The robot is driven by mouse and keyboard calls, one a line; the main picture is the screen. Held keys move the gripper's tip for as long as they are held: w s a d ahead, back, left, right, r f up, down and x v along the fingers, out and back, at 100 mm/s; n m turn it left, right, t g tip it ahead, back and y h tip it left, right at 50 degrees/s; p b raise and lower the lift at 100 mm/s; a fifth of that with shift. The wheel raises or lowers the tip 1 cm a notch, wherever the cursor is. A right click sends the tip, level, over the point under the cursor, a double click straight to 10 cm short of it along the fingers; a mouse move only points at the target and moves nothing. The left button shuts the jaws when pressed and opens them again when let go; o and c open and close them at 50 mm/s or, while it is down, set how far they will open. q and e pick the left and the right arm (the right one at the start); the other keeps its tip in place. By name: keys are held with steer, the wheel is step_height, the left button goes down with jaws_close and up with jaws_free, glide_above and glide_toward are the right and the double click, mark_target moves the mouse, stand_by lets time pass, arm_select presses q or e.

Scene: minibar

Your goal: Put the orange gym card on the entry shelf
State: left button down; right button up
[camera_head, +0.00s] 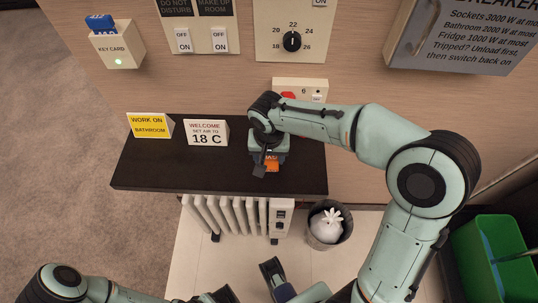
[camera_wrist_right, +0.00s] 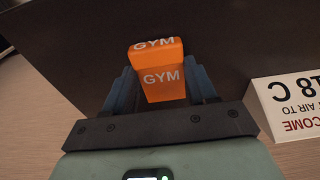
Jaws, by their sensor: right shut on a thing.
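The orange gym card (camera_wrist_right: 163,82) is a small block with white "GYM" lettering, held between the blue fingers of my right gripper (camera_wrist_right: 162,92). In the head view the card (camera_head: 272,165) shows as a small orange patch below my right gripper (camera_head: 266,164), which is shut on it over the right part of the dark entry shelf (camera_head: 228,181). I cannot tell whether the card touches the shelf.
On the shelf stand a yellow "work on bathroom" sign (camera_head: 150,126) and a white "18 C" sign (camera_head: 206,132). A key card holder (camera_head: 118,50) with a blue card is on the wall. Below are a radiator (camera_head: 235,216), a bin (camera_head: 327,228) and a green crate (camera_head: 492,257).

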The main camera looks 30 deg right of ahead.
mark_target(269, 163)
steer(key=shift+f, duration=0.2)
steer(key=o, duration=1)
steer(key=shift+r, duration=0.15)
steer(key=shift+r, duration=0.3)
steer(key=r, duration=0.3)
steer(key=r+p, duration=0.1)
steer(key=r, duration=0.3)
steer(key=s+r+p, duration=0.1)
steer(key=r, duration=0.3)
steer(key=shift+s+a+r, duration=0.1)
steer(key=shift+a+r, duration=0.15)
steer(key=shift+a, duration=0.1)
